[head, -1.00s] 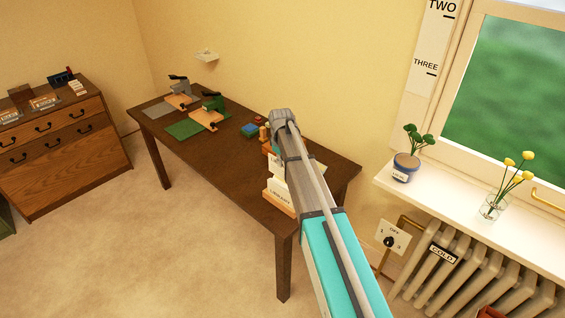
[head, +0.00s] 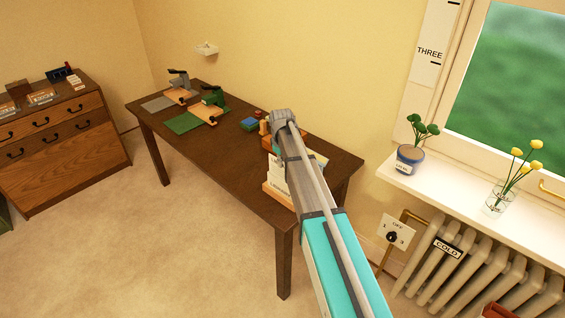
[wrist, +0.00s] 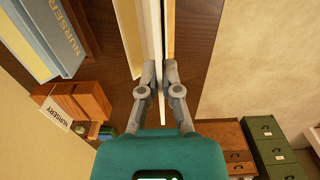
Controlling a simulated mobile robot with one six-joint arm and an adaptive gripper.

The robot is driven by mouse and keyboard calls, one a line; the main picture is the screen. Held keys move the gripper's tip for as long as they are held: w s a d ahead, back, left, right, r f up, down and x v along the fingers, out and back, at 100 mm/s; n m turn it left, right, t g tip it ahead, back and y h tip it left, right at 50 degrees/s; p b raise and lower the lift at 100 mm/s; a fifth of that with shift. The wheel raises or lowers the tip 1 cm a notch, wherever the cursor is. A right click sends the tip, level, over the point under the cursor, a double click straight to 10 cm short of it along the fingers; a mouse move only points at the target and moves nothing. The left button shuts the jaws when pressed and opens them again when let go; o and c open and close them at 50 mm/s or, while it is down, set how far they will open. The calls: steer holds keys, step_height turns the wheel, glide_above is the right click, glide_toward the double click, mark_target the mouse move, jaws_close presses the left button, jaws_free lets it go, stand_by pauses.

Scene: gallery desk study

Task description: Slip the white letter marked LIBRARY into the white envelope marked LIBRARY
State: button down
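My gripper (wrist: 161,78) has its two fingers close on either side of a thin white sheet seen edge-on, which looks like the letter (wrist: 161,110); its marking cannot be read in the wrist view. A cream panel (wrist: 130,35) stands to its left and a tan one (wrist: 171,25) to its right; I cannot tell which is the envelope. In the head view my gripper (head: 281,116) is above the right part of the desk. Below it, a white, upright piece with dark lettering (head: 277,188) stands in a wooden holder, partly hidden by my arm; it looks like the LIBRARY envelope.
The windowsill (head: 450,190) and radiator (head: 470,265) are at right.

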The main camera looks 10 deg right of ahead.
mark_target(282, 178)
steer(key=shift+f+b, duration=1.5)
steer(key=shift+f, duration=0.2)
steer(key=c, duration=0.7)
jaws_free()
steer(key=s+m, duration=0.2)
steer(key=s, duration=0.7)
steer(key=s+m, duration=0.2)
steer(key=s, duration=0.8)
steer(key=s+m, duration=0.3)
steer(key=s, duration=0.7)
steer(key=shift+s+d, duration=0.15)
steer(key=shift+d, duration=0.05)
